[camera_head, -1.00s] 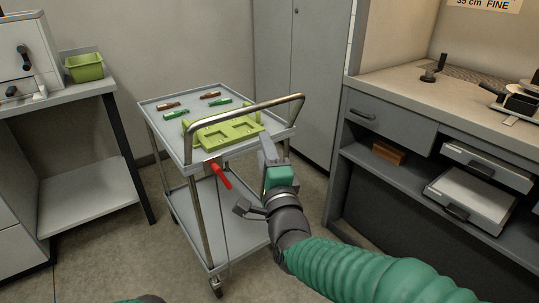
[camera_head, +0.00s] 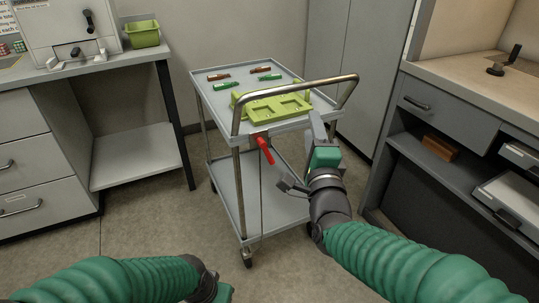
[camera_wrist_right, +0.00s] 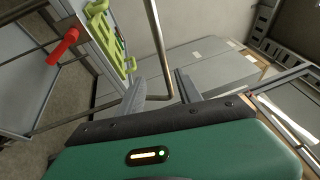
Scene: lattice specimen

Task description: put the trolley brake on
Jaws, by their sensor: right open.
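The grey trolley (camera_head: 226,163) stands in the middle of the head view, with a bent metal handle (camera_head: 290,87) across its near end. The red brake lever (camera_head: 264,149) sticks out below the top shelf at the near side, angled downward. It also shows in the right wrist view (camera_wrist_right: 62,46), at upper left. My right gripper (camera_head: 317,127) is open beside the trolley's near right corner, right of the lever and apart from it. In the wrist view the handle bar (camera_wrist_right: 159,45) runs down between the fingers in the picture; contact is unclear. My left gripper (camera_head: 224,292) is mostly cut off at the bottom edge.
A lime-green tray (camera_head: 265,111) and several red and green handled tools (camera_head: 265,70) lie on the trolley top. A bench with a green bin (camera_head: 143,34) stands left. A cabinet (camera_head: 377,60) is behind, and a workbench with drawers (camera_head: 447,112) is right. Floor left of the trolley is clear.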

